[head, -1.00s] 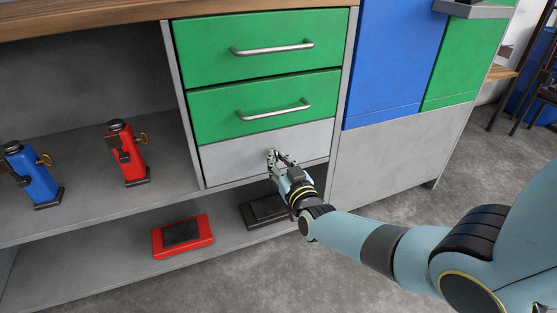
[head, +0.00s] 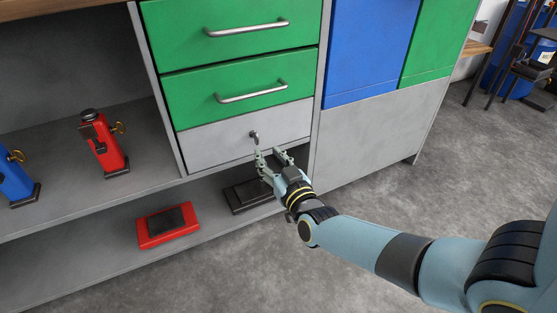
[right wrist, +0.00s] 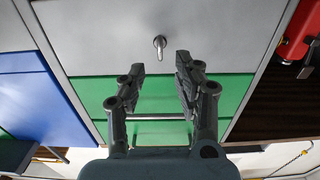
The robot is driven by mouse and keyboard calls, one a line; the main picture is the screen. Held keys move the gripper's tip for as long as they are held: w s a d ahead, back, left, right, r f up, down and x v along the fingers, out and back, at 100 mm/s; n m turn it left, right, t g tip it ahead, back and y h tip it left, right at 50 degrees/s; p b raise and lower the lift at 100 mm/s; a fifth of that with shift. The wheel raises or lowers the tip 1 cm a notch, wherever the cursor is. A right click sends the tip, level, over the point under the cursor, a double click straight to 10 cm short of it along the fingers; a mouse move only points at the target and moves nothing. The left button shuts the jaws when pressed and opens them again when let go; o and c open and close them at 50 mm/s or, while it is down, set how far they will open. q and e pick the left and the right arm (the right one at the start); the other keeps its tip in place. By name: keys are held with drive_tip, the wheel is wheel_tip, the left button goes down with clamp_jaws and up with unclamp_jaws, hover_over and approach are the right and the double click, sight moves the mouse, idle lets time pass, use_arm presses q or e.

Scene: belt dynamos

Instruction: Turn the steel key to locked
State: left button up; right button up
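The steel key (head: 254,135) sticks out of the grey drawer front (head: 215,137), below two green drawers. In the right wrist view the key (right wrist: 160,43) shows as a small steel piece on the grey panel, beyond the fingertips. My right gripper (head: 268,153) is open, just below and in front of the key, apart from it. In the right wrist view its two fingers (right wrist: 158,72) are spread with nothing between them. My left gripper is not in view.
Green drawers with bar handles (head: 250,92) sit above the key. A red dynamo (head: 104,143) and a blue dynamo (head: 15,180) stand on the left shelf. A red tray-like box (head: 150,236) and a dark box (head: 243,197) lie on the lower shelf.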

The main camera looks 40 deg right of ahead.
drive_tip(key=v, duration=0.5)
drive_tip(key=shift+s+a, duration=0.15)
drive_tip(key=shift+s, duration=0.1)
drive_tip(key=s+a+f+n+g+y, duration=0.25)
drive_tip(key=s+f+g, duration=0.3)
drive_tip(key=s, duration=0.35)
drive_tip(key=s+a+f+n+g+y, duration=0.1)
drive_tip(key=s+a+f+g+y, duration=0.2)
drive_tip(key=s+f, duration=0.4)
use_arm(q)
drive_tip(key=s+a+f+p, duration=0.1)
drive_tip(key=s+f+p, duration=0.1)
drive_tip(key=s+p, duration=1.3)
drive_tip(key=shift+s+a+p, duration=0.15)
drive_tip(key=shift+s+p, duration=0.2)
drive_tip(key=shift+p, duration=0.35)
use_arm(e)
drive_tip(key=s+d+f+g+h, duration=0.1)
drive_tip(key=s+g, duration=0.3)
drive_tip(key=s, duration=1.1)
drive_tip(key=s+d+f+g+h, duration=0.1)
drive_tip(key=s+g, duration=0.3)
drive_tip(key=s, duration=1.1)
drive_tip(key=shift+d+g, duration=0.35)
drive_tip(key=shift+d, duration=0.3)
drive_tip(key=shift+f+m, duration=0.15)
drive_tip(key=shift+m, duration=0.1)
